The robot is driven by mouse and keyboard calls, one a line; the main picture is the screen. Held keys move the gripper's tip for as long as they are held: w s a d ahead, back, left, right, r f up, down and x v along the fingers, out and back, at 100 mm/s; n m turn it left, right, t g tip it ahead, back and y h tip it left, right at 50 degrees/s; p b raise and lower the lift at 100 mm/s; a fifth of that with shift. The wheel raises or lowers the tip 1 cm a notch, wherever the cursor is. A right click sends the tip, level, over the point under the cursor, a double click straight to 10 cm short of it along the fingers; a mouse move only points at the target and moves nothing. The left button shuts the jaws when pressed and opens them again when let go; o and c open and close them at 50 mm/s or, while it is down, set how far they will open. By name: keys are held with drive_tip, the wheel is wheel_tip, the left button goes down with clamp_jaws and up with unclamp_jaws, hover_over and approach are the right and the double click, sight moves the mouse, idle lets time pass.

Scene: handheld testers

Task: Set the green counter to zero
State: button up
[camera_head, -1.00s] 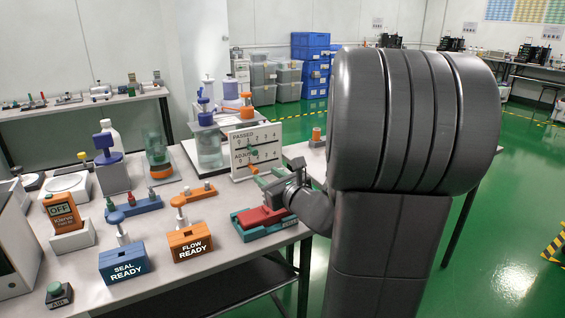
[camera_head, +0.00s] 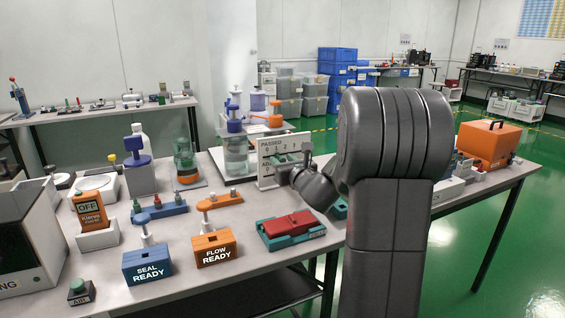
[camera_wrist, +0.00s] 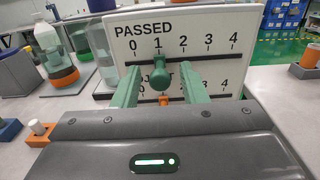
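The white counter board (camera_head: 266,178) stands upright near the back of the table, partly hidden by my arm in the head view. In the wrist view the board (camera_wrist: 121,29) has an upper row marked PASSED, 0 to 4, and a lower numbered row with its label partly covered. The green counter knob (camera_wrist: 161,74) sits on the upper slot under the 1. An orange knob (camera_wrist: 164,100) on the lower slot shows just below it. My gripper (camera_wrist: 160,73) is open, its green fingers on either side of the green knob, with visible gaps. I cannot tell any contact.
A red and teal device (camera_head: 291,224) lies on the table in front of the board. Orange FLOW READY (camera_head: 214,249) and blue SEAL READY (camera_head: 147,265) boxes stand at the front. A glass vessel (camera_head: 236,155) stands left of the board. An orange case (camera_head: 488,138) sits at right.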

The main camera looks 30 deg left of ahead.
drive_tip(key=shift+w+a, duration=0.3)
drive_tip(key=shift+a, duration=0.1)
drive_tip(key=shift+c, duration=0.2)
clamp_jaws()
drive_tip(key=shift+s, duration=0.1)
drive_tip(key=shift+s+a+f+b, duration=0.1)
drive_tip(key=shift+s+a+b, duration=0.95)
drive_tip(key=shift+s+b, duration=0.15)
